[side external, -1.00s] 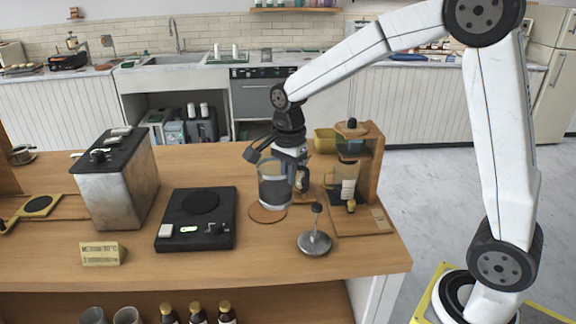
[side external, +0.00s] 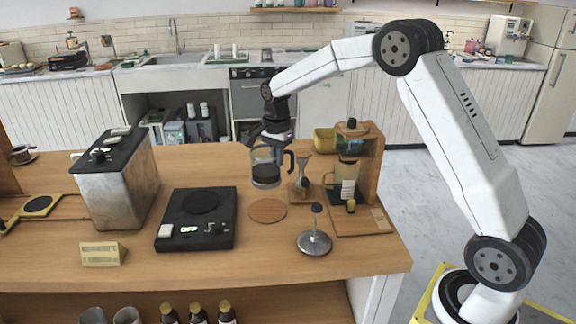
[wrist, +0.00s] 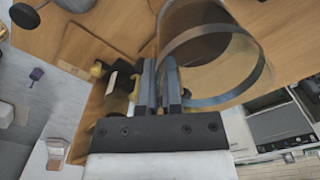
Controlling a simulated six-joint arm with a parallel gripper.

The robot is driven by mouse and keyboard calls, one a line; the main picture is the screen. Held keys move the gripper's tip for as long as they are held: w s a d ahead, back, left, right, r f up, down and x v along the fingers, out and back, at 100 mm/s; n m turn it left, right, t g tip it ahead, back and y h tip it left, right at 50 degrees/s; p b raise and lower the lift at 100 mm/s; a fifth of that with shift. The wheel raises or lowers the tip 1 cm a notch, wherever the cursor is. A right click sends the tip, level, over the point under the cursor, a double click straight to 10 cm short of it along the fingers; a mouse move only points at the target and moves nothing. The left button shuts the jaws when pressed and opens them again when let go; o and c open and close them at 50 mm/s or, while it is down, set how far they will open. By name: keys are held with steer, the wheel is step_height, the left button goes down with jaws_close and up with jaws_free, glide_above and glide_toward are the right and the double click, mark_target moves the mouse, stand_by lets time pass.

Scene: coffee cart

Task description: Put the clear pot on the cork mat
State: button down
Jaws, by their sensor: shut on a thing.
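The clear pot (side external: 265,176) has a dark handle and dark liquid low inside. My gripper (side external: 281,154) is shut on the pot at its handle side and holds it upright. In the side view the pot appears above and behind the round cork mat (side external: 268,211), which is bare on the wooden counter. Its exact height is hard to tell. In the wrist view my gripper's fingers (wrist: 160,72) are close together beside the pot's rim (wrist: 265,75). The handle is mostly hidden there.
A black hot plate (side external: 180,229) is left of the mat. A silver tamper (side external: 314,243) stands in front right. An hourglass-shaped glass (side external: 302,178) and a wooden coffee stand (side external: 370,165) are close on the right. A metal box machine (side external: 122,185) is far left.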

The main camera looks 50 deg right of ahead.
steer(key=shift+f, duration=4.9)
steer(key=shift+f, duration=0.2)
steer(key=c, duration=0.8)
jaws_free()
steer(key=shift+r, duration=0.1)
step_height(320, 180, up, 12)
steer(key=shift+r, duration=0.1)
steer(key=shift+a, duration=0.1)
